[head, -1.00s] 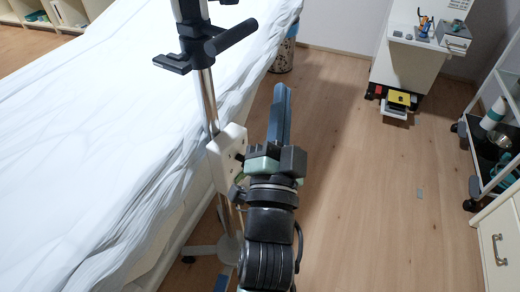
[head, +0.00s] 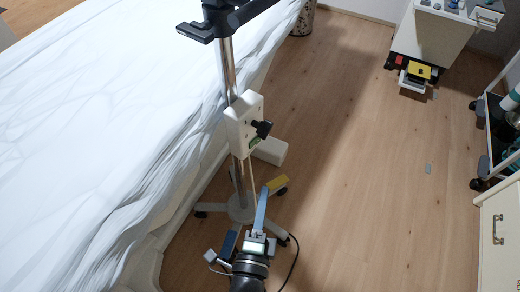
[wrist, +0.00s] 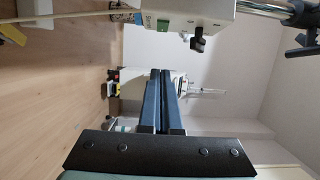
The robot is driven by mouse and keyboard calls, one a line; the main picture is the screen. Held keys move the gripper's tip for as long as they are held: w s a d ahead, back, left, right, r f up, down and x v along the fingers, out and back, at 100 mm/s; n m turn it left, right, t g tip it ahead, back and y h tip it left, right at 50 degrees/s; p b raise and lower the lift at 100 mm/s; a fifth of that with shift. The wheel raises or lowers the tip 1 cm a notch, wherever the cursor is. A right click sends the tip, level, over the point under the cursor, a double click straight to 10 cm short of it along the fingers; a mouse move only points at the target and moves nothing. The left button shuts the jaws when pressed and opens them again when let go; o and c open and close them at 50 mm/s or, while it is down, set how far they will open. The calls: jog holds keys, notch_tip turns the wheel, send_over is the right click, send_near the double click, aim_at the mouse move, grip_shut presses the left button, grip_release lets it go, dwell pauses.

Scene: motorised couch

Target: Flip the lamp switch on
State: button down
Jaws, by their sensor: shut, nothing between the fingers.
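A white control box (head: 243,122) is fixed to the chrome lamp pole (head: 228,65) beside the bed. A black knob-like switch (head: 262,129) sticks out from its side, with a green patch below it. I cannot tell whether the switch is on or off. The box (wrist: 210,14) and the black switch (wrist: 197,43) also show at the top of the wrist view. My gripper (head: 264,190) is below the box in the head view, its blue fingers together and empty. It is apart from the switch. Its fingertips (wrist: 165,72) show mid-frame in the wrist view.
A bed with a white sheet (head: 90,130) fills the left. A trolley (head: 480,130) and a white cabinet (head: 498,240) stand right.

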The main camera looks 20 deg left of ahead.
aim_at(255, 143)
jog(key=a+x, duration=0.2)
jog(key=x, duration=1)
jog(key=shift+s+a+p, duration=0.25)
jog(key=shift+a+p, duration=0.1)
jog(key=shift+p, duration=0.1)
